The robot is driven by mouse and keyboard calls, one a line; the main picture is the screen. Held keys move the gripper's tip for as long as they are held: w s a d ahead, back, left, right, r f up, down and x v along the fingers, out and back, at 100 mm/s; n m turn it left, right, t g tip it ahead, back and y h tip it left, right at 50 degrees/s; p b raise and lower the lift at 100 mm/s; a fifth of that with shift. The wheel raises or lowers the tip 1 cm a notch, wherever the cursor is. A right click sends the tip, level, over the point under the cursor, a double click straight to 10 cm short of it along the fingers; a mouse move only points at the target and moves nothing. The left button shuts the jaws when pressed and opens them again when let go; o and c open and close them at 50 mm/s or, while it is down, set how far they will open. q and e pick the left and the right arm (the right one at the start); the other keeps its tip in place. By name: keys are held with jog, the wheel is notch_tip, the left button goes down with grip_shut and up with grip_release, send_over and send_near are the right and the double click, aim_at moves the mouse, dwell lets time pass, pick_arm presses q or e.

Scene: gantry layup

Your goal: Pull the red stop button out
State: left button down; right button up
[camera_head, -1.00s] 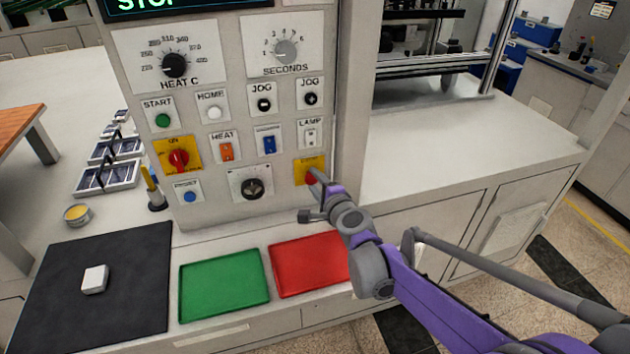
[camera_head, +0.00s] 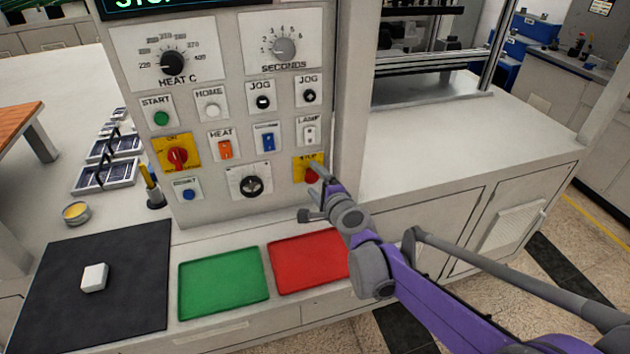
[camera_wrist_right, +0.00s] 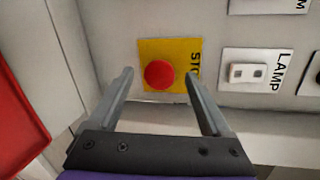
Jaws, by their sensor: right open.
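The red stop button (camera_head: 311,175) sits on a yellow plate at the lower right of the control panel, partly hidden by my right gripper in the head view. In the right wrist view the red button (camera_wrist_right: 159,75) shows whole on its yellow plate (camera_wrist_right: 184,52), marked with letters of STOP. My right gripper (camera_wrist_right: 158,80) is open and empty, with one finger to each side of the button in that picture. I cannot tell whether the fingertips reach as deep as the button. My left gripper is not in view.
The lamp switch (camera_head: 310,132) is just above the stop button, and the rotary knob (camera_head: 251,185) is to its left. A red tray (camera_head: 308,262) and a green tray (camera_head: 223,283) lie on the bench below. A frame post (camera_head: 350,90) stands right of the panel.

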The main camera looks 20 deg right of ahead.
jog(key=v, duration=1.1)
jog(key=s+a+f+n+g, duration=0.1)
jog(key=s+a+f+n, duration=0.1)
jog(key=s+n, duration=0.1)
jog(key=s+a+f+n+g+y, duration=0.1)
jog(key=s+a+f+n+g, duration=0.1)
jog(key=s+n, duration=0.2)
jog(key=s+a+f+n+g+y, duration=0.1)
jog(key=s+a+f+n+g, duration=0.1)
jog(key=s+n, duration=0.1)
jog(key=shift+s+a+f+n+p, duration=0.15)
jog(key=shift+f+n+p, duration=0.1)
jog(key=shift+n+p, duration=0.15)
jog(key=s+d+f+n+g+h, duration=0.2)
jog(key=s+f+n, duration=0.2)
jog(key=s, duration=0.2)
jog(key=s+d+f+n+g+h, duration=0.2)
jog(key=s+d+f+n+g, duration=0.1)
jog(key=s, duration=0.4)
jog(key=shift+s+d+f+n, duration=0.15)
jog(key=shift+f+n, duration=0.25)
jog(key=shift+f, duration=0.05)
